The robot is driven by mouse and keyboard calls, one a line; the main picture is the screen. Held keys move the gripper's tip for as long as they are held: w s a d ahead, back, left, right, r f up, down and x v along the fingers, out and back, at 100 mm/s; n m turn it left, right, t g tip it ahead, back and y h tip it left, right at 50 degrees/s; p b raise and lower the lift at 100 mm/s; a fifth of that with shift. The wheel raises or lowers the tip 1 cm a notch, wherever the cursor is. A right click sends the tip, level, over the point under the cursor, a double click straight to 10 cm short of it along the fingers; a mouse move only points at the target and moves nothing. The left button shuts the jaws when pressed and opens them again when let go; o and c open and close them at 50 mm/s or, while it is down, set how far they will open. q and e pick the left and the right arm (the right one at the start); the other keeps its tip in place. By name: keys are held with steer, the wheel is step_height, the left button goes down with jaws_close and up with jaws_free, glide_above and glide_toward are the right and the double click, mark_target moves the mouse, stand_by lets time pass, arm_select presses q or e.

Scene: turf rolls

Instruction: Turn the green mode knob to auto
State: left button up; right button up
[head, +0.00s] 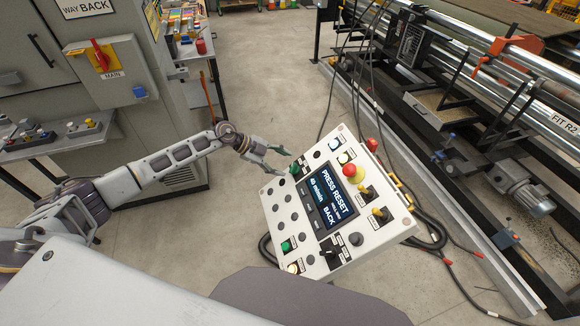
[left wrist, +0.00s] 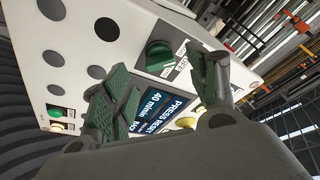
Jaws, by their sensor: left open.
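The green mode knob (left wrist: 158,57) sits on a dark plate near the edge of the white control panel (left wrist: 75,80) in the left wrist view. In the head view the green knob (head: 294,170) shows small at the panel's upper left, beside my fingertips. My left gripper (head: 283,163) is open, and its two green-padded fingers stand apart on either side of the knob in the left wrist view (left wrist: 160,78). I cannot tell whether they touch it. The knob's label is partly cut by a finger, and its setting is unreadable. My right gripper is not in view.
The panel's screen (head: 332,195) reads PRESS RESET, 40 m/min and BACK. A red mushroom button (head: 349,170) and yellow-black knobs (head: 382,214) sit right of it. A grey cabinet (head: 60,75) stands left, a roller machine (head: 470,100) right. Cables hang behind the panel.

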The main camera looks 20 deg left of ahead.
mark_target(291, 168)
arm_select(q)
steer(key=shift+x, duration=2.35)
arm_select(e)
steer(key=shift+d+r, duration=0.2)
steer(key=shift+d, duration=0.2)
arm_select(q)
steer(key=c, duration=1)
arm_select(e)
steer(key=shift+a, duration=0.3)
